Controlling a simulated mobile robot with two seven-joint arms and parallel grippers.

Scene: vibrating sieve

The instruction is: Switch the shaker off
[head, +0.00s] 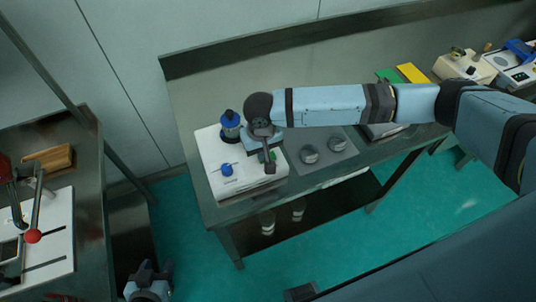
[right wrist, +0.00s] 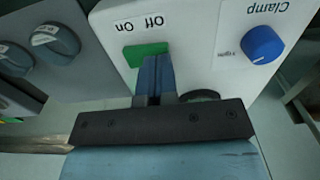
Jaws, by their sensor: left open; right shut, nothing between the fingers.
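The shaker is a white box (head: 212,150) on the bench in the head view; its white face (right wrist: 215,65) fills much of the right wrist view. That face carries a green switch (right wrist: 138,52) under an upside-down "Off On" label (right wrist: 139,22), and a blue knob (right wrist: 263,45) marked "Clamp". My right gripper (right wrist: 158,65) is shut and empty, its fingertips at the edge of the green switch and covering part of it. I cannot tell whether they touch or press it. In the head view my right gripper (head: 269,157) is over the box's right side. My left gripper (head: 148,287) is open, low at the left.
A blue-topped part (head: 231,124) stands on the box's rear. Two round grey jars or knobs (head: 310,154) sit on a grey plate to its right. Green and yellow pads (head: 411,73) and other devices (head: 465,66) lie further right. Another bench (head: 87,200) stands left.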

